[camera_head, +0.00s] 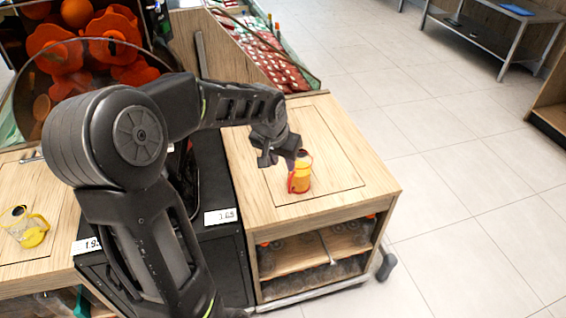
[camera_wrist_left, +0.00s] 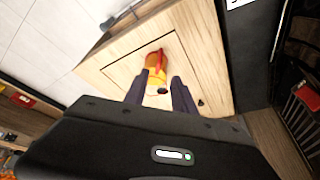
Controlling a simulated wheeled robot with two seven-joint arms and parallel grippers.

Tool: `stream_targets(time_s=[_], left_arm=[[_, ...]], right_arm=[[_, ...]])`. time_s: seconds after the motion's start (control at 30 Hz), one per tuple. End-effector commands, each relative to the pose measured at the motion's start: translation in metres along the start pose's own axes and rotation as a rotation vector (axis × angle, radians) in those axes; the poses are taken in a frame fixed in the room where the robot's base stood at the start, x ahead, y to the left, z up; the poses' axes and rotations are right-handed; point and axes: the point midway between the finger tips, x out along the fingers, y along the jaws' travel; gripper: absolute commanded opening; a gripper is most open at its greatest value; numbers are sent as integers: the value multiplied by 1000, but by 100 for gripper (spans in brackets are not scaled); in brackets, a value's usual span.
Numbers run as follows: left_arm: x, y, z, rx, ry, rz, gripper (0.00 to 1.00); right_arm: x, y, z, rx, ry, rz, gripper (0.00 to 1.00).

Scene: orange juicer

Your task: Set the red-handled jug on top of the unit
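The red-handled jug (camera_head: 301,181), orange-yellow with a dark mouth, is upright on or just over the wooden top of the unit (camera_head: 340,145). Its base appears to meet the wood inside the inset panel outline. My left gripper (camera_head: 290,157) is at the jug's upper part, coming from the left. In the left wrist view, the two dark fingers (camera_wrist_left: 159,88) are spread on either side of the jug (camera_wrist_left: 155,62), with narrow gaps; the gripper looks open. The red handle points away from the wrist. Any fingertip contact is hard to make out. My right gripper is not in view.
The juicer (camera_head: 85,45) with oranges is behind my left arm. A sloped red-and-white display (camera_head: 262,50) borders the unit's back. The wood around the jug is clear; tiled floor lies right.

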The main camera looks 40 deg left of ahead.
Motion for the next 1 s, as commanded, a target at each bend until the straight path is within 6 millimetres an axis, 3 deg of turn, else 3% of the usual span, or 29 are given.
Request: stream_targets(time_s=[0.6, 0.73, 0.87, 1.0], left_arm=[[1, 0, 0, -1, 0, 0, 32], [10, 9, 4, 6, -9, 18, 32], [45, 46, 20, 23, -36, 91, 32], [106, 122, 67, 42, -95, 226, 32]], right_arm=[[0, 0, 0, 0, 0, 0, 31], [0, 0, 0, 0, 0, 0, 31], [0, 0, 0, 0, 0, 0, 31], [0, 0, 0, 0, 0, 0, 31]])
